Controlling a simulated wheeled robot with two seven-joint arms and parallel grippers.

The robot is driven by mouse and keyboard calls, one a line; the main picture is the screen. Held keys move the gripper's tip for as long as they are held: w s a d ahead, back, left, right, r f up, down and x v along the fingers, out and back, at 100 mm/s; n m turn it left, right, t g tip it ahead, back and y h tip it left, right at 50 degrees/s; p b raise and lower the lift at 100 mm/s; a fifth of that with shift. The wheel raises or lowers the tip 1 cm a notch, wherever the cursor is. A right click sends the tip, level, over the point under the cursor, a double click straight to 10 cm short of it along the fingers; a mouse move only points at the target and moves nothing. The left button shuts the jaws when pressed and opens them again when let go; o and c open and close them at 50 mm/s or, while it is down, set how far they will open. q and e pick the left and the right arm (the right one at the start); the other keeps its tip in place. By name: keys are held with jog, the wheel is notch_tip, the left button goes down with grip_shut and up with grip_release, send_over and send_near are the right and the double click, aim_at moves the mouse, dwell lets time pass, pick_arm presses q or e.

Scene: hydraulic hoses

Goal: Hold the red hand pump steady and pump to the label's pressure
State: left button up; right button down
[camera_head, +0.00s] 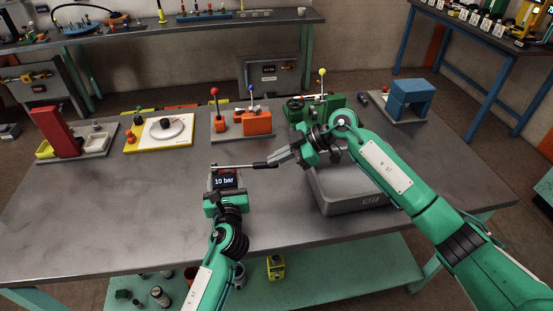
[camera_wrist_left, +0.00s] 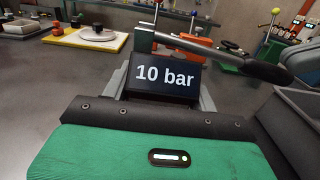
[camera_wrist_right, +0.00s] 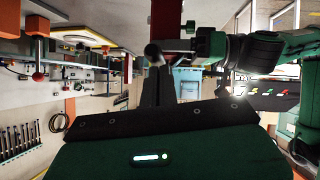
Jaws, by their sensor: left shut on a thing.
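The pump's dark label panel reads "10 bar" (camera_head: 224,181) near the table's front; it also fills the middle of the left wrist view (camera_wrist_left: 164,77). Little of the pump's red body shows past the gripper. My left gripper (camera_head: 223,190) is shut on the pump, with its fingers on either side of the panel (camera_wrist_left: 160,88). The pump's metal lever (camera_head: 232,166) stretches right, nearly level, to a black grip. My right gripper (camera_head: 281,157) is at the grip's end, fingers pointing left. Its fingers (camera_wrist_right: 158,85) look close together; whether they are clamped on the grip is unclear.
A grey bin (camera_head: 345,205) stands under my right forearm. Behind are an orange valve block (camera_head: 257,124), a green unit (camera_head: 318,108), a yellow plate with a dial (camera_head: 160,132), a red upright block (camera_head: 55,132) and a blue stand (camera_head: 408,97). The table's left front is clear.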

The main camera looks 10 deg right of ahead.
jog(key=a+r+v, duration=0.1)
jog(key=r+v, duration=0.1)
jog(key=v, duration=1)
jog(key=shift+s, duration=0.2)
jog(key=shift+a+r, duration=0.15)
jog(key=shift+a, duration=0.05)
dwell(0.9)
jog(key=a+r+h, duration=0.4)
jog(key=a+r, duration=0.1)
jog(key=r, duration=0.3)
jog(key=shift+s+a+r+h, duration=0.15)
jog(key=shift+s+a+h, duration=0.05)
jog(key=shift+a+h, duration=0.1)
